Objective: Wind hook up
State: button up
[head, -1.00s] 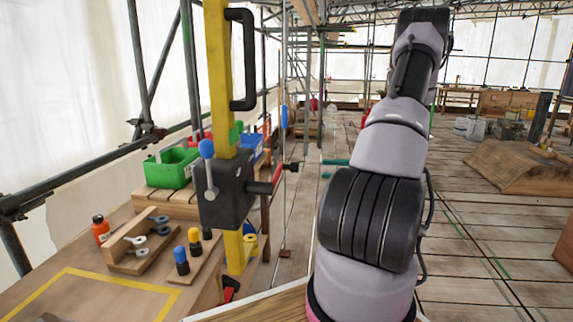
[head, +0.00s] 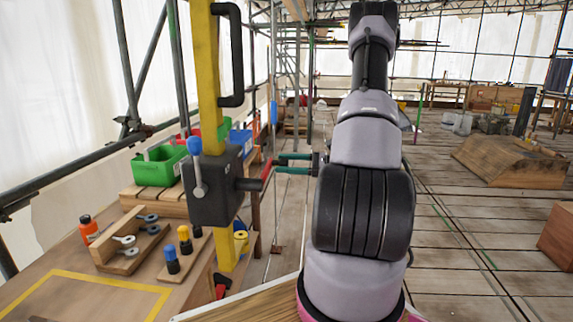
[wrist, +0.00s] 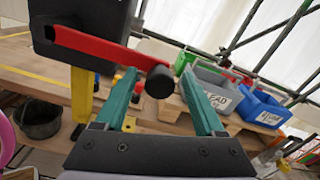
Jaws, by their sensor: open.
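A black winch box (head: 214,187) is fixed to a yellow upright post (head: 206,80). A small lever with a blue knob (head: 194,146) stands on its face. A red crank arm (head: 267,171) sits on the shaft at its right; in the wrist view the crank arm (wrist: 100,47) ends in a black knob (wrist: 160,82). My gripper (head: 283,163) is at the crank, its teal fingers open. In the wrist view my gripper (wrist: 158,72) has the knob between its fingers in the picture; contact cannot be told. No hook is seen.
Green (head: 158,166) and blue (head: 240,140) bins stand behind the winch. Scaffold poles rise at left. Open plank floor (head: 460,225) lies to the right.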

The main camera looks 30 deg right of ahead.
grip_shut()
dwell(1.4)
